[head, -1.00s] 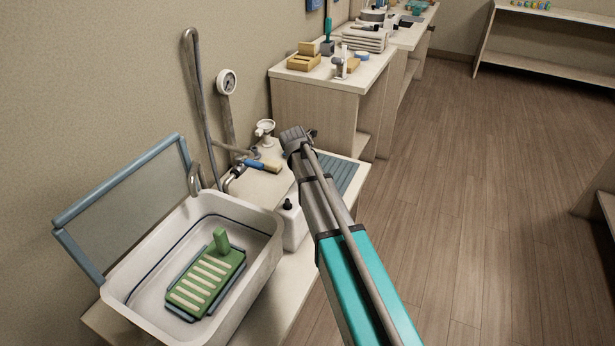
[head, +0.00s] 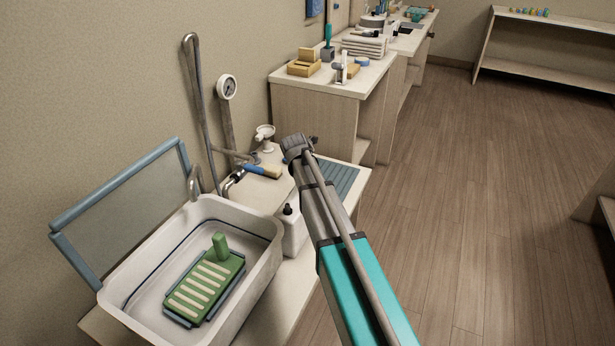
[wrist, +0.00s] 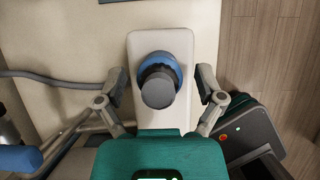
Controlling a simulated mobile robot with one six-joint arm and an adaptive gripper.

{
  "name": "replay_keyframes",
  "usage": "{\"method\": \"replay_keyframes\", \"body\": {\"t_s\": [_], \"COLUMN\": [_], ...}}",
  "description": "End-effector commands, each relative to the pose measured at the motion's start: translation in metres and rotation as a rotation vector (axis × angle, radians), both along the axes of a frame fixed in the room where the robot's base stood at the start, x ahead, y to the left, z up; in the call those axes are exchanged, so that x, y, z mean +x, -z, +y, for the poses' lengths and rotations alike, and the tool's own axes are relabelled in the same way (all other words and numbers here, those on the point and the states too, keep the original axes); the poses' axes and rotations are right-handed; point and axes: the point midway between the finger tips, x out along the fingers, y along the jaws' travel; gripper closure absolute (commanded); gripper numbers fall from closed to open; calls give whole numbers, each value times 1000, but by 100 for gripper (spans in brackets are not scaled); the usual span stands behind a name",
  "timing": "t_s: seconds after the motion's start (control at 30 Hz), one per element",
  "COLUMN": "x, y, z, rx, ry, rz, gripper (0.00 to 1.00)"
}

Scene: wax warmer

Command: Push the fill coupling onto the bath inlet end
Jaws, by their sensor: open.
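In the wrist view a blue collar with a dark grey round end (wrist: 158,86) stands on a cream rounded block (wrist: 158,42). It looks like the fill coupling, but I cannot be sure. My gripper (wrist: 162,84) is open, with one finger on each side of it and visible gaps between. In the head view my gripper's fingers are hidden behind my arm. The white bath (head: 262,238) stands at lower left with a green slatted rack (head: 205,287) inside. A bent metal pipe (head: 193,183) rises behind the bath. I cannot make out which end is the bath inlet.
A blue-and-tan piece (head: 262,171) lies behind the bath. A white bottle with a dark cap (head: 293,230) stands beside the bath. A pressure gauge (head: 227,87) is near the wall. A cabinet (head: 315,120) stands farther back. The floor (head: 450,220) at right is clear.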

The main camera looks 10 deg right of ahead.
Motion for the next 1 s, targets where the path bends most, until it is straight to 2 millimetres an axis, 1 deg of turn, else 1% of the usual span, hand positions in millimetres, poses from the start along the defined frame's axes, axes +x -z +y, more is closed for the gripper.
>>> {"method": "replay_keyframes", "body": {"t_s": [0.5, 0.67, 0.7, 0.87, 0.9, 0.97, 1.0], "x": [0, 0, 0, 0, 0, 0, 0], "y": [0, 0, 0, 0, 0, 0, 0], "z": [0, 0, 0, 0, 0, 0, 0], "rx": [0, 0, 0, 0, 0, 0, 0], "ry": [0, 0, 0, 0, 0, 0, 0], "rz": [0, 0, 0, 0, 0, 0, 0], "gripper": [13, 43, 50, 80, 87, 98, 100]}}
